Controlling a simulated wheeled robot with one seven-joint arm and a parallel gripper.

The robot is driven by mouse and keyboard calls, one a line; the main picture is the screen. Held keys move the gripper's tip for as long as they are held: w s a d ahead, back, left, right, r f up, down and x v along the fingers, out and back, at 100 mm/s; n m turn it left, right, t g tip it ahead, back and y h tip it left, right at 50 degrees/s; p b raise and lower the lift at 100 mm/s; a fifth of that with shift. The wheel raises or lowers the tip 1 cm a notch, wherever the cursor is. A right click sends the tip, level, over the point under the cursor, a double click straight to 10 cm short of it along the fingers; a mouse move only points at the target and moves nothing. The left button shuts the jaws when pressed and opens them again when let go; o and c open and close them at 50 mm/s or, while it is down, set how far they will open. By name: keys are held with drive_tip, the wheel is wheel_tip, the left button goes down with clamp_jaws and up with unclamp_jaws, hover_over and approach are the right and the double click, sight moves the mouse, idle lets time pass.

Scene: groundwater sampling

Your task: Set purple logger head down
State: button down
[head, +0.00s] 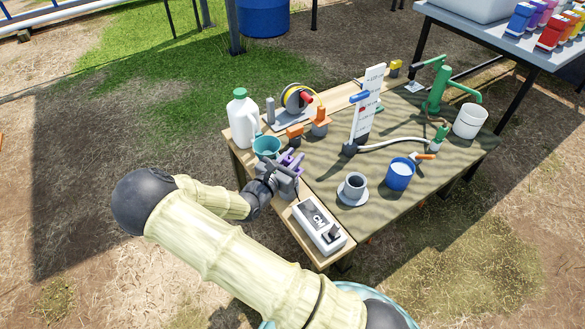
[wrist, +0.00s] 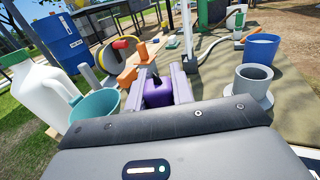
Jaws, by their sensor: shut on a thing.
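The purple logger head (head: 291,161) is between the fingers of my gripper (head: 288,172), near the left front edge of the table. In the wrist view the purple logger head (wrist: 158,93) shows between both fingers, and my gripper (wrist: 165,88) is shut on it. I cannot tell whether its underside touches the table. A teal bowl (head: 266,147) is just left of it. An orange block (head: 295,132) stands just behind it.
A white jug with a green cap (head: 242,120) and a cable reel (head: 297,98) stand at the back left. A grey pipe on a flange (head: 353,188), a blue cup (head: 400,175) and a white CM box (head: 319,226) are to the right. Bare mat (head: 325,160) lies between.

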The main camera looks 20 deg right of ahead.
wheel_tip(320, 180, down, 4)
drive_tip(key=shift+f+b, duration=0.1)
drive_tip(key=shift+b, duration=0.7)
drive_tip(key=c, duration=1.2)
unclamp_jaws()
drive_tip(key=shift+s+a+r, duration=0.1)
drive_tip(key=shift+a+r, duration=0.05)
drive_tip(key=shift+r, duration=0.05)
drive_tip(key=p+v, duration=0.4)
drive_tip(key=v, duration=0.7)
drive_tip(key=shift+s+a, duration=0.2)
drive_tip(key=shift+s, duration=0.05)
